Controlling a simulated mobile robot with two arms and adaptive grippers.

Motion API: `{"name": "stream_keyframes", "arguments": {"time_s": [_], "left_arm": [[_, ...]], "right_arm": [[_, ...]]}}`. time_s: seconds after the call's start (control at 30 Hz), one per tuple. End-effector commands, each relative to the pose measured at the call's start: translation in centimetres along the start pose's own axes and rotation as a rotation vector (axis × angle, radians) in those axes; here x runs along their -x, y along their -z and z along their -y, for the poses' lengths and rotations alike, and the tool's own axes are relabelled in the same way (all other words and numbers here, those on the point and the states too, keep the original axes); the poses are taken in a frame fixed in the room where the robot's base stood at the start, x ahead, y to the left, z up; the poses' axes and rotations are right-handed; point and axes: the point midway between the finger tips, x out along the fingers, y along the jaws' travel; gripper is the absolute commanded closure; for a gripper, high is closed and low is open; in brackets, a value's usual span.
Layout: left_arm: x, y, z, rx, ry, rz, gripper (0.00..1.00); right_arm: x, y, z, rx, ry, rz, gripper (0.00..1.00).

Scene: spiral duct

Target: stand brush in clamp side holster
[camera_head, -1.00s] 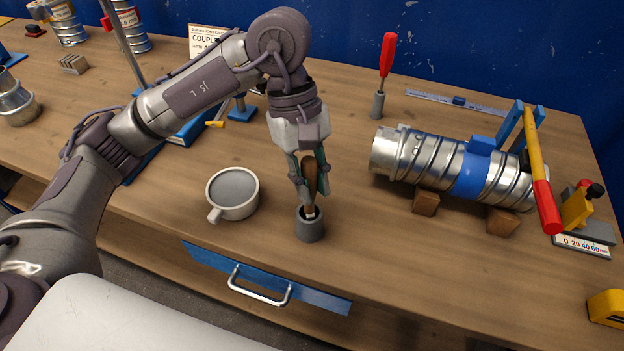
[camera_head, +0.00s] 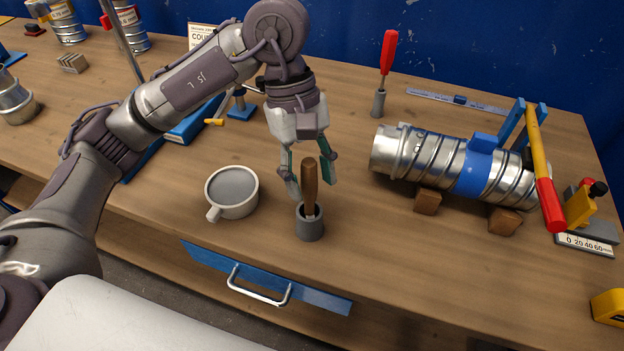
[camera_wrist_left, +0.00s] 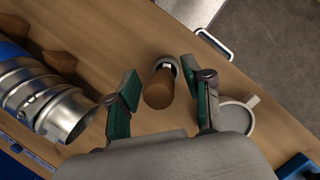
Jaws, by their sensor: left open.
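The brush (camera_head: 310,186) stands nearly upright with its brown wooden handle up. Its lower end is inside a small dark grey cup-shaped holster (camera_head: 309,228) near the table's front edge. My left gripper (camera_head: 308,186) is open just behind and above the brush, its fingers apart and clear of the handle. In the left wrist view the handle (camera_wrist_left: 158,90) shows end-on between and beyond the two open fingers (camera_wrist_left: 160,95), with the holster rim (camera_wrist_left: 166,64) behind it. The bristles are hidden in the holster. My right gripper is not seen.
A grey-filled round pot (camera_head: 232,190) stands left of the holster. A silver spiral duct (camera_head: 425,160) with a blue band rests on wooden blocks (camera_head: 427,202) at right. A red-handled tool (camera_head: 387,55) stands in another holder behind. The front table between them is clear.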

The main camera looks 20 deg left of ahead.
Motion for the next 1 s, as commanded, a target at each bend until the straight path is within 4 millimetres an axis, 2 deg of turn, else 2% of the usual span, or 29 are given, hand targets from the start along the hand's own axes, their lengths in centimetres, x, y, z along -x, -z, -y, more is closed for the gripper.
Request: {"name": "stream_keyframes", "arguments": {"time_s": [0.3,0.5,0.67,1.0], "left_arm": [[6.9,0.0,-0.1,0.000,-0.005,-0.003,0.50],[9.8,0.0,0.0,0.000,-0.003,-0.003,0.50],[10.6,0.0,0.0,-0.001,-0.001,0.000,0.50],[10.7,0.0,0.0,-0.001,-0.001,0.001,0.50]], "right_arm": [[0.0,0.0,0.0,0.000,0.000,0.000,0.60],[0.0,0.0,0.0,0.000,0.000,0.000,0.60],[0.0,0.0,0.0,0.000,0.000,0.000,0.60],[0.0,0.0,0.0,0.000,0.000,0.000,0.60]]}}
